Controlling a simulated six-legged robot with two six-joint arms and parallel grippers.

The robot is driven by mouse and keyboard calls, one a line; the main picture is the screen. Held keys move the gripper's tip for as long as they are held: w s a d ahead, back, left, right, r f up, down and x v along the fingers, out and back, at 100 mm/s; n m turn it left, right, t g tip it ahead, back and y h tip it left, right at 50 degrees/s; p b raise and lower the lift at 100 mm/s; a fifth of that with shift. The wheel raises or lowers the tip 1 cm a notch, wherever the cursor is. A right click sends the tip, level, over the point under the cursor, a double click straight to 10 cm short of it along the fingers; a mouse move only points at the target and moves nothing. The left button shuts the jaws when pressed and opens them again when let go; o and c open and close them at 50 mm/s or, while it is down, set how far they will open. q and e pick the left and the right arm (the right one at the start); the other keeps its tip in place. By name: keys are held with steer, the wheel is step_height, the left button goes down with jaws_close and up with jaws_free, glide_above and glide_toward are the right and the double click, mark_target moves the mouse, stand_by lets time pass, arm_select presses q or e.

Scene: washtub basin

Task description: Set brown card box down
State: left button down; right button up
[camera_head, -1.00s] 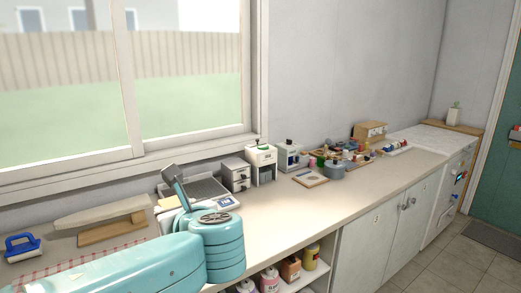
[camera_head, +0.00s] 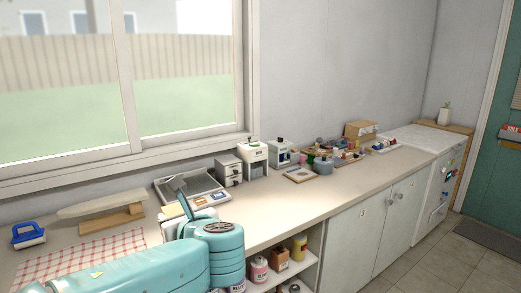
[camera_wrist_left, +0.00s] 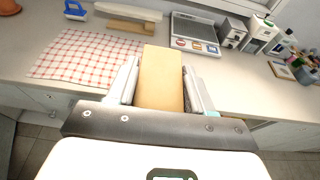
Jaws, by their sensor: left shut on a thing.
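The brown card box (camera_wrist_left: 161,85) shows in the left wrist view as a plain tan block between the two fingers of my left gripper (camera_wrist_left: 161,68). The gripper is shut on it, over the front part of the pale counter (camera_wrist_left: 245,88). I cannot tell whether the box touches the counter. My right gripper is in neither view.
A red-checked cloth (camera_head: 75,262), a small ironing board (camera_head: 103,208) and a blue-handled iron (camera_head: 28,235) lie left. The counter (camera_head: 290,205) has clear room to the right.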

arm_select(q)
steer(key=f, duration=0.3)
steer(key=w+f, duration=0.1)
steer(key=f, duration=0.4)
steer(key=shift+w+d+f, duration=0.3)
steer(key=shift+d+f, duration=0.05)
steer(key=shift+d, duration=0.05)
steer(key=s+f, duration=0.2)
steer(key=f, duration=0.6)
steer(key=s+f, duration=0.3)
steer(key=f, duration=0.6)
steer(key=s+a+f+n+g+y, duration=0.3)
steer(key=s+f, duration=0.3)
steer(key=s, duration=0.2)
steer(key=shift+s+a+f+n, duration=0.2)
steer(key=shift+a+f+n, duration=0.15)
steer(key=shift+a, duration=0.15)
steer(key=shift+a, duration=0.1)
